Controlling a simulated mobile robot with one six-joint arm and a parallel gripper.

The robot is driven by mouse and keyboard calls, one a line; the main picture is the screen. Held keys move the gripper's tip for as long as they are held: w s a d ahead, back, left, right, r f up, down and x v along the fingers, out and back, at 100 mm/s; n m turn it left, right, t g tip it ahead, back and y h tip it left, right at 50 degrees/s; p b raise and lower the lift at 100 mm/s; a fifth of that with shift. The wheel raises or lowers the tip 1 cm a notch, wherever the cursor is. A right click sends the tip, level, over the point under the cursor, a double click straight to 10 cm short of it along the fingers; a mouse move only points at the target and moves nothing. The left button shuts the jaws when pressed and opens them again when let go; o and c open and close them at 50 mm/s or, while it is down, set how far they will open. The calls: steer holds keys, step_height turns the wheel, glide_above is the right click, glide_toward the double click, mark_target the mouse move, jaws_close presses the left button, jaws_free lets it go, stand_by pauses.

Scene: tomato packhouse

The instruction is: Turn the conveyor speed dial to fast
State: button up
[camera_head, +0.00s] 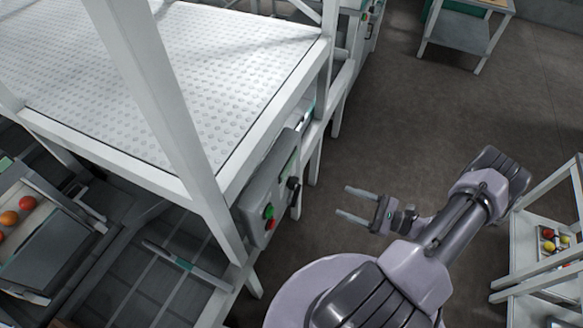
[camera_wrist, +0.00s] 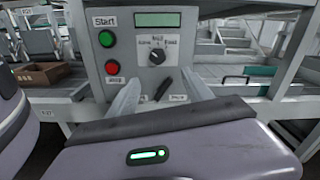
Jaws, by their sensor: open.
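The speed dial (camera_wrist: 157,57) is a black knob on a grey control box (camera_wrist: 128,48), under small lettering with what looks like "Fast" on the right. Its pointer direction is too small to tell. In the head view the dial (camera_head: 293,183) is on the box's side face. My gripper (camera_head: 342,200) is open and empty, its two fingers pointing left toward the box with a clear gap between. In the wrist view my gripper (camera_wrist: 159,80) has its fingers spread below and either side of the dial, apart from it.
A green Start button (camera_wrist: 107,38) and a red button (camera_wrist: 112,67) sit left of the dial. A display (camera_wrist: 158,19) is above. The box hangs by a white frame post (camera_head: 170,110). A rack with produce (camera_head: 515,250) stands at right; floor (camera_head: 420,130) is clear beyond my arm.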

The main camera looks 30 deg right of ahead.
mark_target(297, 184)
steer(key=b+x, duration=0.2)
steer(key=x, duration=1.4)
steer(key=shift+s+a, duration=0.15)
steer(key=shift+a, duration=0.1)
steer(key=shift+c, duration=0.5)
jaws_close()
